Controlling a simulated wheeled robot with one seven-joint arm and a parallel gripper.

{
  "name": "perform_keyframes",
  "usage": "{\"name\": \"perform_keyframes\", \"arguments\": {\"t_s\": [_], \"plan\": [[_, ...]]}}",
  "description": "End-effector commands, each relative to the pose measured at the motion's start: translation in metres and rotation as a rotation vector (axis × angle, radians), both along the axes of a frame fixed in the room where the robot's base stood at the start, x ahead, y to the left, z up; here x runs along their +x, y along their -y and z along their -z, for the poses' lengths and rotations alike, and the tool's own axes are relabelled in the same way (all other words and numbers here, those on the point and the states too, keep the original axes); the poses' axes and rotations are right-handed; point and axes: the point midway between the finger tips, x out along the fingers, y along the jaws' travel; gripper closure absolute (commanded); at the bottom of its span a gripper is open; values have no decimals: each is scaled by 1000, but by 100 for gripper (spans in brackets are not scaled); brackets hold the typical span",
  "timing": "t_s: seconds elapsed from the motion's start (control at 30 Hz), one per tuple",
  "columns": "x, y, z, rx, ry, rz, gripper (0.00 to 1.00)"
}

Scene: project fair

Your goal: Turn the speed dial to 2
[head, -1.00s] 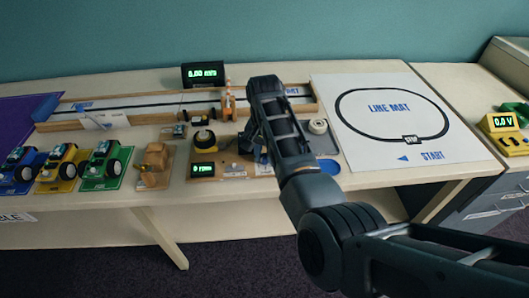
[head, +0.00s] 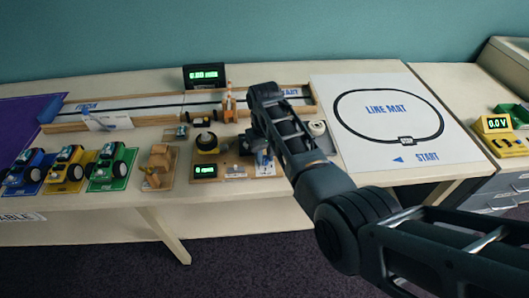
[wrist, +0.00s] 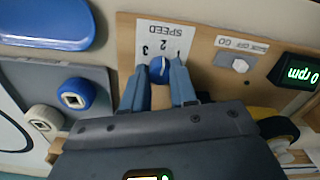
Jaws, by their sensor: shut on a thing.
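The blue speed dial (wrist: 160,68) sits on a wooden board below a white label (wrist: 163,42) reading SPEED with 1, 2 and 3, upside down in the wrist view. My gripper (wrist: 159,80) is shut on the dial, one fingertip on each side. The fingers hide part of the dial, and I cannot tell surely which number its mark faces. In the head view my gripper (head: 262,160) is over the board's right part and the arm hides the dial. The green display (wrist: 303,74) reads 0 rpm; it also shows in the head view (head: 204,169).
A grey switch (wrist: 240,64) is beside the label. The line mat (head: 390,120) lies right of my arm, toy cars (head: 65,170) left, and a track (head: 140,110) behind.

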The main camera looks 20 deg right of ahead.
Motion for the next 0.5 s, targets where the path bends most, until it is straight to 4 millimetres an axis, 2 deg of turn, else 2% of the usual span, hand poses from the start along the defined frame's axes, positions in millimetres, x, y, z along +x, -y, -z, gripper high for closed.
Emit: {"name": "perform_keyframes", "arguments": {"t_s": [0.2,0.5], "plan": [[0,0,-1,0,1,-99,100],[1,0,-1,0,2,-152,100]]}}
